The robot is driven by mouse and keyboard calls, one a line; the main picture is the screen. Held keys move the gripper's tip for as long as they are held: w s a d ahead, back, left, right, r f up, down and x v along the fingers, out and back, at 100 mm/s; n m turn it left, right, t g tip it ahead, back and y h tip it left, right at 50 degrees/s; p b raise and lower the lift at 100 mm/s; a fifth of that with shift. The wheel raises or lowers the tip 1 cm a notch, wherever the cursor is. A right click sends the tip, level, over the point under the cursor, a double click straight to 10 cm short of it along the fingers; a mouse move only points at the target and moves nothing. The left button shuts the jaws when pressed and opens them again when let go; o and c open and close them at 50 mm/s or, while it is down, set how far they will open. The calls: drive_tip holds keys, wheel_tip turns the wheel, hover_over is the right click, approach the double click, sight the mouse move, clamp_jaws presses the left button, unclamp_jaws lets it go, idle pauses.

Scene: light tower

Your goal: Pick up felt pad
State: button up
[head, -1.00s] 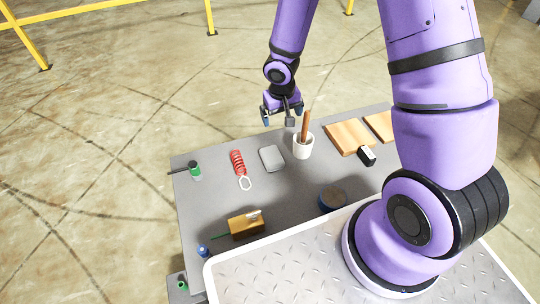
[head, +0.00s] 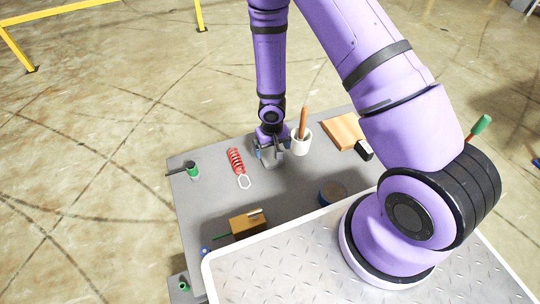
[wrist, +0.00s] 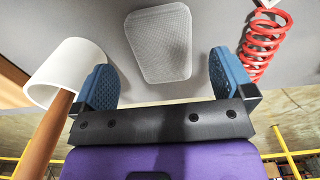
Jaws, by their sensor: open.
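The felt pad (wrist: 160,45) is a light grey, rounded, flat piece lying on the grey table. In the wrist view it lies ahead of and between the two blue fingertips. My gripper (wrist: 165,82) is open and empty, with its fingers spread wider than the pad. In the head view my gripper (head: 271,154) is low over the table, above the pad's place, and hides most of the pad. I cannot tell how much height is left between fingertips and pad.
A white cup (head: 302,143) with a brown stick stands close to the right of my gripper. A red spring (head: 236,162) with a clip lies close to the left. Wooden boards (head: 343,131), a dark round container (head: 331,193) and a wooden block (head: 247,222) are farther off.

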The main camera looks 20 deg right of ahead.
sight(270, 152)
drive_tip(key=f, duration=0.2)
drive_tip(key=w+f, duration=0.1)
drive_tip(key=f, duration=0.1)
drive_tip(key=shift+w+a+f, duration=0.1)
drive_tip(key=shift+w+f, duration=0.05)
drive_tip(key=shift+f, duration=0.5)
drive_tip(key=shift+c, duration=0.2)
drive_tip(key=c, duration=0.9)
